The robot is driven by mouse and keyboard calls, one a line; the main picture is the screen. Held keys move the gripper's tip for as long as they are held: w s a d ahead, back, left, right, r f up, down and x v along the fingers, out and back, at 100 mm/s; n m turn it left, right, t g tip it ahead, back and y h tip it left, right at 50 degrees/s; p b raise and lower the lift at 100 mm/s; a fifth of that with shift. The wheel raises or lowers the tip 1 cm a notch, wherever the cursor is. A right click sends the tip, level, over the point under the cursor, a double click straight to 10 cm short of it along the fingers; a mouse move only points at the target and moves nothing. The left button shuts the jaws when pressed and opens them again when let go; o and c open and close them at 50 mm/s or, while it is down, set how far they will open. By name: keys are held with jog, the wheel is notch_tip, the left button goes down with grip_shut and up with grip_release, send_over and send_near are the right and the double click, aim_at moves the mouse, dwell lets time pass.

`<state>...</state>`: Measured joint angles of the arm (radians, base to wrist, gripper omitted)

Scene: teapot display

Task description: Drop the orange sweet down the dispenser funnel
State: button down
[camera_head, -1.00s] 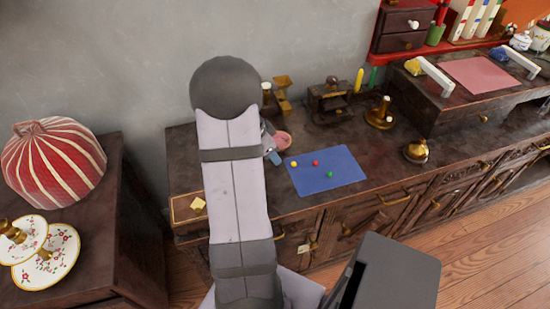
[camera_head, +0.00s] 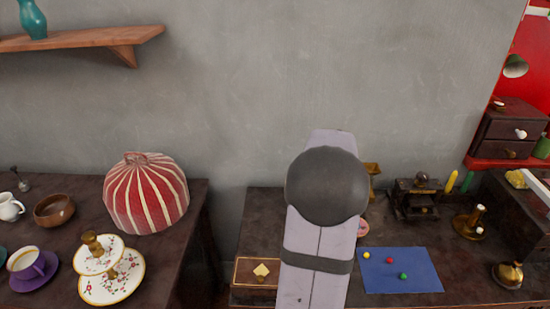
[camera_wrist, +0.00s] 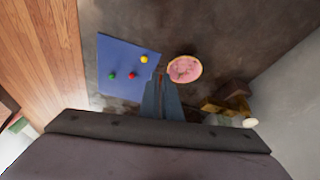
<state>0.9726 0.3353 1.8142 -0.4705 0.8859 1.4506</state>
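No orange sweet shows in either view. A yellow sweet (camera_head: 366,255), a red sweet (camera_head: 390,260) and a green sweet (camera_head: 403,276) lie on a blue mat (camera_head: 425,283). A brass piece, perhaps part of the dispenser (camera_head: 373,170), shows behind my arm, mostly hidden; brass and dark brown parts also show in the wrist view (camera_wrist: 212,105). My gripper (camera_wrist: 162,80) points down in the wrist view, its tips between the mat and a pink round dish (camera_wrist: 185,69). Its fingers are close together; whether they hold anything is unclear. My arm hides it in the head view.
A dark grinder-like box (camera_head: 415,200), a brass candlestick (camera_head: 469,222) and a brass bell (camera_head: 508,275) stand on the cabinet. A wooden tray (camera_head: 250,272) is at its left end. A separate table at left holds a red striped cosy (camera_head: 146,193) and a tiered stand (camera_head: 110,285).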

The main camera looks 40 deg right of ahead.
jog(key=w+a+f+n+t, duration=0.2)
jog(key=w+a+n+t, duration=0.3)
jog(key=w+a+n, duration=1.05)
jog(key=w+a+r+n+t+y, duration=0.1)
jog(key=w+a+r+n, duration=0.3)
jog(key=a, duration=0.9)
jog(key=w+a+f+n+t+y, duration=0.15)
jog(key=w+a, duration=0.35)
jog(key=a, duration=0.8)
notch_tip(320, 180, up, 9)
jog(key=s+n+y+p, duration=0.1)
jog(key=n+p, duration=0.2)
jog(key=p, duration=1.2)
jog(key=shift+s+n+g, duration=0.3)
jog(key=shift+s+g, duration=0.05)
jog(key=shift+s, duration=0.05)
